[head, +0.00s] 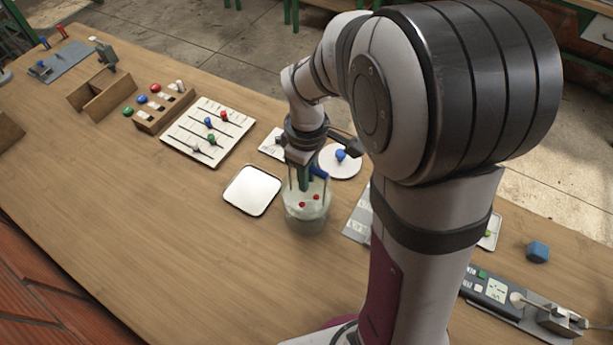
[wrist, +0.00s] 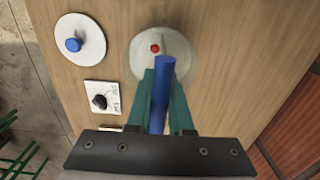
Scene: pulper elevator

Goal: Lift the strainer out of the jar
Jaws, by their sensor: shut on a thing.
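A clear jar (head: 306,212) with pale, cloudy contents stands on the table, with two red balls showing in it in the head view. In the wrist view the jar (wrist: 178,45) is at the top, with one red ball (wrist: 155,48) visible. The strainer's blue handle (head: 318,172) rises at the jar's mouth; in the wrist view the handle (wrist: 162,95) lies between the green fingers. My gripper (head: 304,181), also in the wrist view (wrist: 163,74), is shut on this handle above the jar. The strainer's lower part cannot be made out.
A white tray (head: 253,191) lies just left of the jar. A white disc with a blue knob (head: 340,155) and a small dial plate (wrist: 102,98) are behind it. A slider board (head: 190,145) stands farther left. The table's front left is clear.

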